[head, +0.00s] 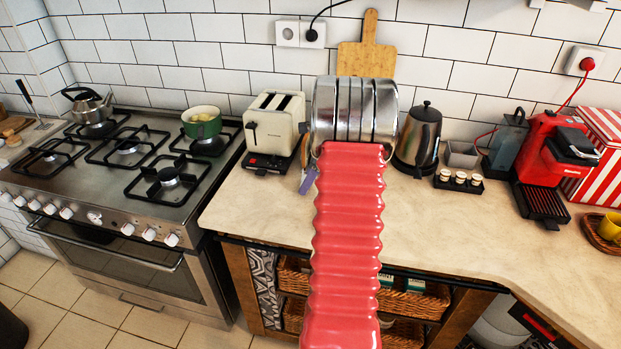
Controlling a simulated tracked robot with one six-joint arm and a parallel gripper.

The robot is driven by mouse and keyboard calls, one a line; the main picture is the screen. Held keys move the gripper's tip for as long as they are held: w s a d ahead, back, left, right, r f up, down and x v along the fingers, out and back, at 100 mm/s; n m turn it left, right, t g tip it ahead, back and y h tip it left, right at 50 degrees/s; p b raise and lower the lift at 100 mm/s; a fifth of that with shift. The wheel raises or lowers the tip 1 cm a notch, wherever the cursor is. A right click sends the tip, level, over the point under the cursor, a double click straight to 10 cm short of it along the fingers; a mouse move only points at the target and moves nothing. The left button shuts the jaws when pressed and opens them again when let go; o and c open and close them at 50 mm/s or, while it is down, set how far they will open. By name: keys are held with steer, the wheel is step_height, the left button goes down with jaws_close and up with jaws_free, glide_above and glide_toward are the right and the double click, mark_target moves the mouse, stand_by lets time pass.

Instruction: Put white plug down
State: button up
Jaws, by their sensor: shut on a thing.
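My gripper (355,112) is at the end of my red ribbed arm, above the counter between the toaster and the kettle. Its silver end faces away from me, and its fingertips are hidden behind it. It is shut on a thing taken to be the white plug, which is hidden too. A white double wall socket (299,34) is on the tiles behind, with a black plug (311,35) in its right half. The beige counter (260,213) lies below my gripper.
A cream toaster (275,124) stands left of my gripper, a dark kettle (418,138) right. A cutting board (368,48) leans behind. A red coffee machine (553,150) is farther right, a gas stove (120,160) left. The front counter is clear both sides of my arm.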

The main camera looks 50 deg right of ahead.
steer(key=shift+f, duration=0.35)
steer(key=o, duration=1.1)
steer(key=shift+o, duration=0.2)
steer(key=shift+r, duration=0.1)
steer(key=shift+s+d+r, duration=0.1)
steer(key=shift+r, duration=0.55)
steer(key=v, duration=1.1)
steer(key=shift+s, duration=0.2)
steer(key=shift+r, duration=0.1)
